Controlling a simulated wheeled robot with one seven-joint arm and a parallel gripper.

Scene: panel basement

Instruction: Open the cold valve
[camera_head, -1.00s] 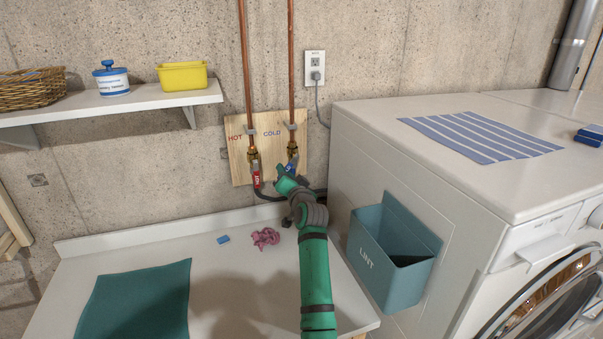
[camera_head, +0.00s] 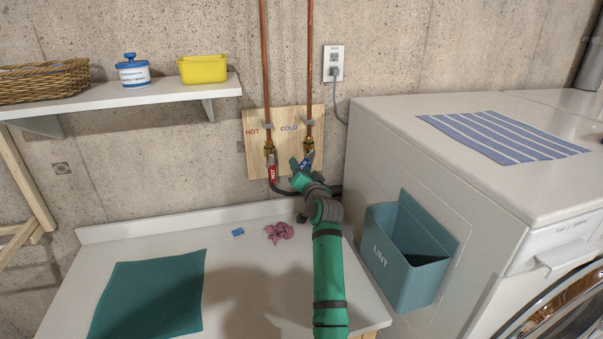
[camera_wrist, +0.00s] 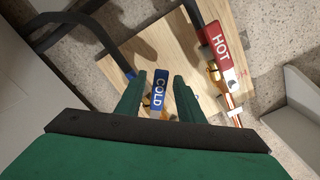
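The cold valve's blue handle (camera_head: 307,160) is on the right copper pipe, under the word COLD on the wooden panel. In the head view it looks tilted, partly hidden by my green gripper (camera_head: 299,168). In the wrist view the blue handle (camera_wrist: 160,92), lettered COLD, lies between the two fingers of my gripper (camera_wrist: 161,75). The fingers are apart, one on each side of the handle, with narrow gaps showing. Contact cannot be made out. The handle's lower end and the brass valve body are partly hidden by the fingers.
The hot valve's red handle (camera_head: 273,169) hangs just left of the cold one. Dark hoses run below both. A white counter (camera_head: 240,235) with a pink crumpled cloth (camera_head: 279,232) lies below. The white washer (camera_head: 450,190) with a teal lint bin (camera_head: 405,262) stands right.

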